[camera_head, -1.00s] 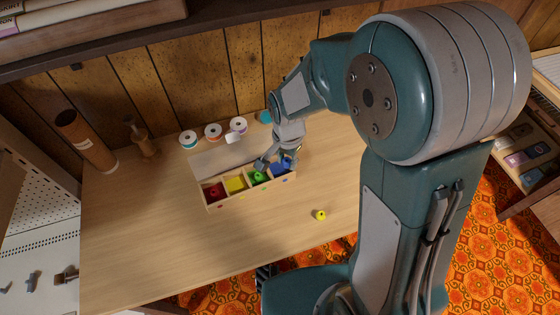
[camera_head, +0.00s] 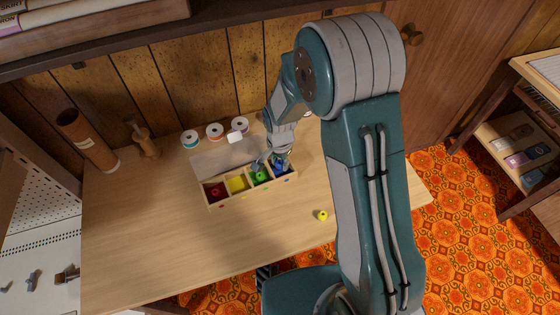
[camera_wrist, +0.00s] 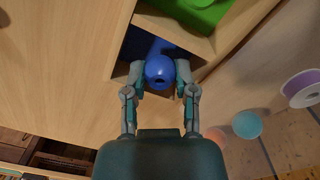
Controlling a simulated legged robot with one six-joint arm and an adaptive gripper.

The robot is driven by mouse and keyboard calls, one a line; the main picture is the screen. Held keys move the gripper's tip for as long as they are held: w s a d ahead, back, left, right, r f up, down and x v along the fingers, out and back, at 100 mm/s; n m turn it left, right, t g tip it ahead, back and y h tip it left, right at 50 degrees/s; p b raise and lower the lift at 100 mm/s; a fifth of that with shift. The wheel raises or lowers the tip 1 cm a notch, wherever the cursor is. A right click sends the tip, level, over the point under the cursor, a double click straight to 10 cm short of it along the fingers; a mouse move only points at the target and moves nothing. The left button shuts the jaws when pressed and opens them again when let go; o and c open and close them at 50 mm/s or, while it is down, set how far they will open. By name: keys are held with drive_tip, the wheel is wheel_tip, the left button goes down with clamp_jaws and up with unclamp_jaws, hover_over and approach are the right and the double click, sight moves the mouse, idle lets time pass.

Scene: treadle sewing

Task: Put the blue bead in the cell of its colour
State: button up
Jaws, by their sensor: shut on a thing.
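My gripper (camera_wrist: 160,78) is shut on the blue bead (camera_wrist: 160,72) in the wrist view, one finger on each side of it. The bead is at the mouth of the blue-floored cell (camera_wrist: 139,43); I cannot tell whether it is above the rim or inside. In the head view my gripper (camera_head: 277,160) is at the right end of the wooden sorting box (camera_head: 245,198), over the blue cell (camera_head: 283,170), and hides the bead. The red, yellow and green cells lie to the left. A green bead (camera_head: 261,176) sits in the green cell and a red bead (camera_head: 215,191) in the red one.
A yellow bead (camera_head: 322,215) lies on the table (camera_head: 180,230) in front of the box. Several thread spools (camera_head: 214,131) stand behind the box. A brown tube (camera_head: 87,140) and a wooden stand (camera_head: 143,140) are at the back left. The table's front left is clear.

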drive_tip(key=shift+f, duration=0.6)
drive_tip(key=o, duration=0.4)
drive_tip(key=shift+o, duration=0.2)
drive_tip(key=shift+r, duration=0.1)
wheel_tip(320, 180, up, 13)
wheel_tip(320, 180, up, 14)
drive_tip(key=f+n+t, duration=0.1)
drive_tip(key=n+t, duration=0.2)
drive_tip(key=n, duration=0.1)
hover_over(280, 161)
drive_tip(key=s+d, duration=0.8)
drive_tip(key=s+d+r+n+t, duration=0.1)
drive_tip(key=s+d+r, duration=0.1)
drive_tip(key=s, duration=0.3)
drive_tip(key=s+d+r+n+t, duration=0.1)
drive_tip(key=s+d+r+n, duration=0.1)
drive_tip(key=s, duration=0.4)
drive_tip(key=shift+s+d+r+n+t, duration=0.3)
drive_tip(key=shift+d+r+t, duration=0.1)
drive_tip(key=shift+r, duration=0.3)
drive_tip(key=shift+w, duration=0.1)
